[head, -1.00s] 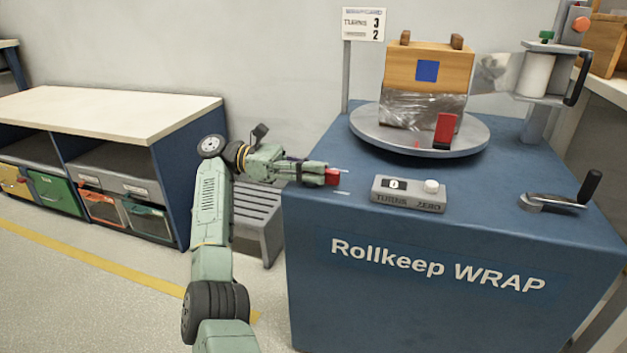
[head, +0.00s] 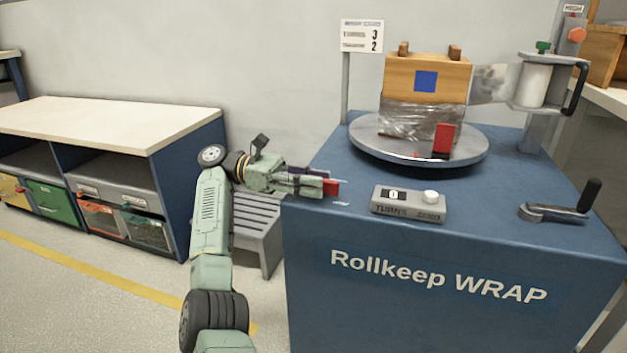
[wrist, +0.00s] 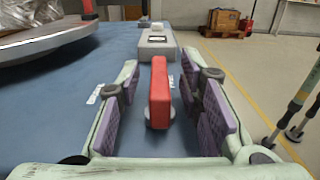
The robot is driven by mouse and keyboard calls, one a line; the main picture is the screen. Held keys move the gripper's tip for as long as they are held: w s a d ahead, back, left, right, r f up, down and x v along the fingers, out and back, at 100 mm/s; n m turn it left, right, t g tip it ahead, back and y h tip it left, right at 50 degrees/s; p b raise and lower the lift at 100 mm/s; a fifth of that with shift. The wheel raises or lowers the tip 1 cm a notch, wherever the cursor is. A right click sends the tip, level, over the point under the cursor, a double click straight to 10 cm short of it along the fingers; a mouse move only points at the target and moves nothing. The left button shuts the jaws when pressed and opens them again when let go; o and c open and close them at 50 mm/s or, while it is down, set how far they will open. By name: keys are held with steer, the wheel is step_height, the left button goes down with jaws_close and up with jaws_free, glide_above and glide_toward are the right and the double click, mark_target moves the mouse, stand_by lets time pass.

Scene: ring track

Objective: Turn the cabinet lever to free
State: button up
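The red lever (head: 331,187) sits at the left front corner of the blue cabinet top (head: 350,160). In the wrist view the lever (wrist: 159,95) is a red bar lying between my fingers. My gripper (wrist: 168,88) is open, with purple pads on both sides of the lever and gaps beside it. In the head view my gripper (head: 308,182) reaches in from the left and hides part of the lever. Small white labels (wrist: 95,95) lie near the lever, too small to read.
A grey counter box (head: 408,204) with a white button stands right of the lever. Behind it a round turntable (head: 365,143) carries a wrapped wooden box (head: 397,75). A crank (head: 553,212) is at the right. Floor lies left of the cabinet.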

step_height(320, 180, up, 10)
steer(key=shift+r, duration=0.1)
stand_by(0.4)
